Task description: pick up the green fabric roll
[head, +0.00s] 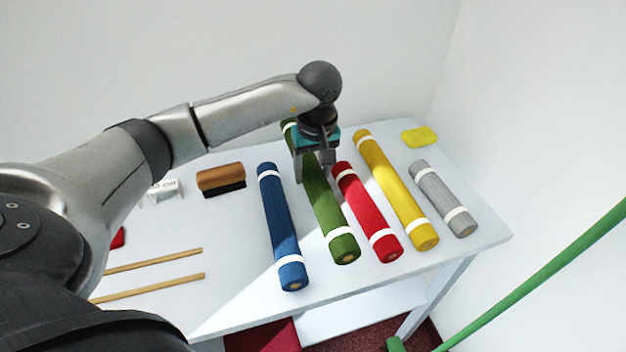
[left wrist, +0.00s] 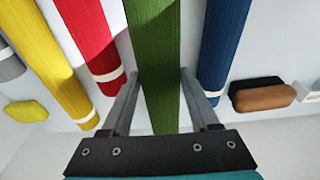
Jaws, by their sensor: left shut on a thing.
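The green fabric roll (head: 325,208) lies among the other rolls on the white table, between the blue roll and the red roll, with a white band near each end. My left gripper (head: 313,168) is over the far part of the green roll and is shut on it, hiding a stretch of it. In the left wrist view the green roll (left wrist: 155,60) runs between the two fingers of my left gripper (left wrist: 160,100). Whether the roll touches the table under the gripper is hard to tell. My right gripper is not in view.
A blue roll (head: 279,220) lies to the left; red (head: 365,208), yellow (head: 393,185) and grey (head: 440,195) rolls lie to the right. A brown brush (head: 221,177), a yellow block (head: 419,137) and two wooden sticks (head: 150,289) are on the table (head: 225,235). A green pole (head: 540,275) stands at right.

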